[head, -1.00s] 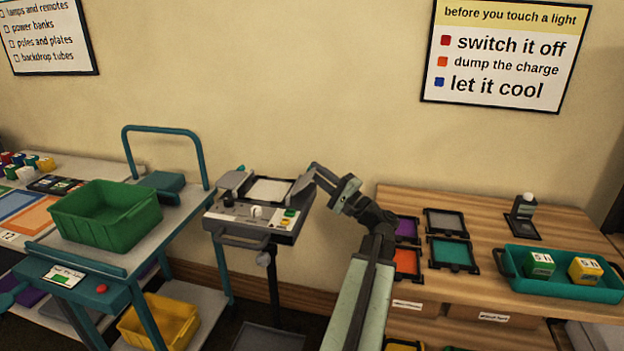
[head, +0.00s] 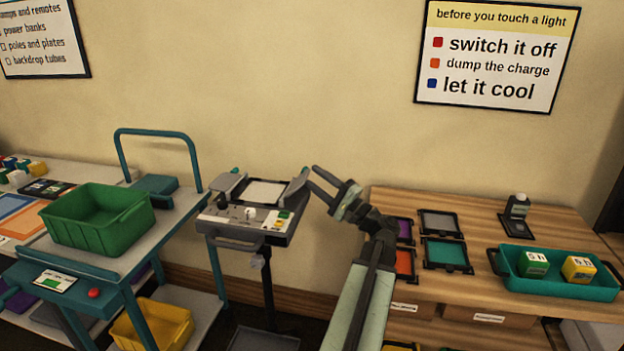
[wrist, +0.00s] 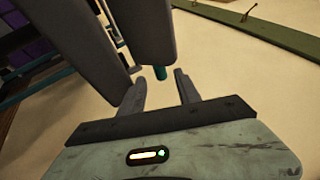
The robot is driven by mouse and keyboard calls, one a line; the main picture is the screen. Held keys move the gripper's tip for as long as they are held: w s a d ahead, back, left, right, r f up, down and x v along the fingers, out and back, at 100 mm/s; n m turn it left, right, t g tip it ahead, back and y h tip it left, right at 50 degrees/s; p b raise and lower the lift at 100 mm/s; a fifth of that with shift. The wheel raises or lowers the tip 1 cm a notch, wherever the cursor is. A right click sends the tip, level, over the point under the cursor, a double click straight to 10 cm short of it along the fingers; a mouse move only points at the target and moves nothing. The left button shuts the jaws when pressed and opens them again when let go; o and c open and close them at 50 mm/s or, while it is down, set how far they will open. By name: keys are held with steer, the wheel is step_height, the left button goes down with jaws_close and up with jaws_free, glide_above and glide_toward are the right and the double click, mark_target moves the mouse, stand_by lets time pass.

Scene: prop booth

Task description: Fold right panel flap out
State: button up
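The light panel (head: 264,191) stands on a stand left of my arm, with a pale face and a control strip with knobs. Its right flap (head: 295,187) is a dark grey slab raised along the right edge, with a small teal tab (head: 305,170) at its far end. My gripper (head: 312,175) is just right of this flap, its two fingers spread. In the wrist view, my gripper (wrist: 160,78) is open and empty. The teal tab (wrist: 160,73) shows just beyond and between the fingertips, below a dark slab that looks like the flap (wrist: 152,32). Contact cannot be told.
A teal cart with a green bin (head: 98,218) stands to the left. A wooden table (head: 480,215) with framed coloured plates and a teal tray (head: 555,290) is at the right. The wall is close behind the panel.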

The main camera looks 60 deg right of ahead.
steer(key=s+a+f, duration=0.1)
steer(key=s+a, duration=0.1)
steer(key=s, duration=1.2)
steer(key=shift+s+a, duration=0.25)
steer(key=shift+a, duration=0.05)
